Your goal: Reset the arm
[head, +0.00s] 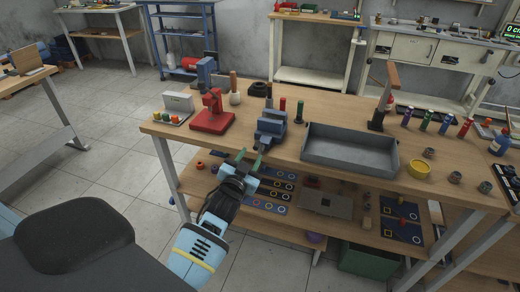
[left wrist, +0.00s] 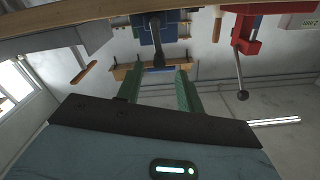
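My left arm reaches in from the lower left of the head view. Its gripper (head: 248,160) has green fingertips and hangs just in front of the workbench's front edge, near the blue-grey vise (head: 271,126). The fingers are apart with nothing between them. In the left wrist view the two green fingers (left wrist: 158,88) also stand apart and empty. The vise (left wrist: 150,28) shows beyond them at the top, its dark handle pointing toward the gap. No contact with the vise or bench is visible. My right gripper is in neither view.
A lower shelf with marked mats (head: 268,190) lies under the gripper. Tiled floor (head: 95,120) is open to the left.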

